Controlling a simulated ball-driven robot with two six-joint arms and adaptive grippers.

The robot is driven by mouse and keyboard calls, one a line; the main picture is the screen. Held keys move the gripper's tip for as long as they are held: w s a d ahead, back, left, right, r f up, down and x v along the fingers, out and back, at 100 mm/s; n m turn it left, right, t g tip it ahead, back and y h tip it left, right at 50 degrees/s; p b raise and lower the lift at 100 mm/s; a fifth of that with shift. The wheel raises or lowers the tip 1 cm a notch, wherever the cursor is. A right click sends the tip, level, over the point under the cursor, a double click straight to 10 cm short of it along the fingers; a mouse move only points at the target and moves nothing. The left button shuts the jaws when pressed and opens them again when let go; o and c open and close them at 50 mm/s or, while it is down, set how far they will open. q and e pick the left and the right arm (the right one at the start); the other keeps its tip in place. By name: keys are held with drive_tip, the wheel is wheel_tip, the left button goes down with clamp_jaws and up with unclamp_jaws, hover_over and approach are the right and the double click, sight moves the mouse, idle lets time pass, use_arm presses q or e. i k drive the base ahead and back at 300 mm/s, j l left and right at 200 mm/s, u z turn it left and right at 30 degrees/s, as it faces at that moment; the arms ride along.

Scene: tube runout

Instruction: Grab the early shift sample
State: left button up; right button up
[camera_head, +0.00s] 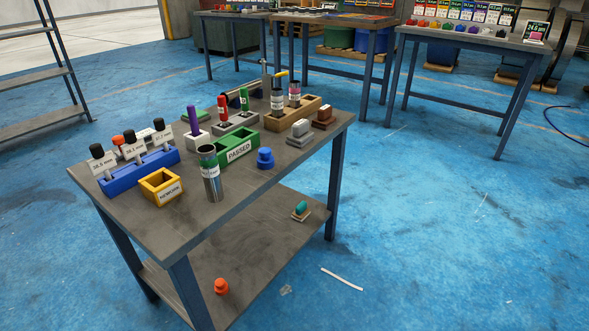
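A grey metal tube (212,184) with a dark open top and a pale label stands upright on the near workbench (262,192). The label is too small to read. I cannot tell which item is the early shift sample. Neither of my grippers is in view.
A blue rack (140,172) holds black-topped gauges marked in millimetres. A yellow REWORK box (161,187), a green PASSED box (237,149) and a blue knobbed piece (265,158) surround the metal tube. The bench's front edge is clear. Blue floor (430,230) lies open to the right.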

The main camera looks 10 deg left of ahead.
sight(211, 175)
drive_tip(key=j+z, duration=0.4)
drive_tip(key=j, duration=0.55)
drive_tip(key=j+z, duration=0.35)
drive_tip(key=j, duration=0.65)
drive_tip(key=k, duration=0.05)
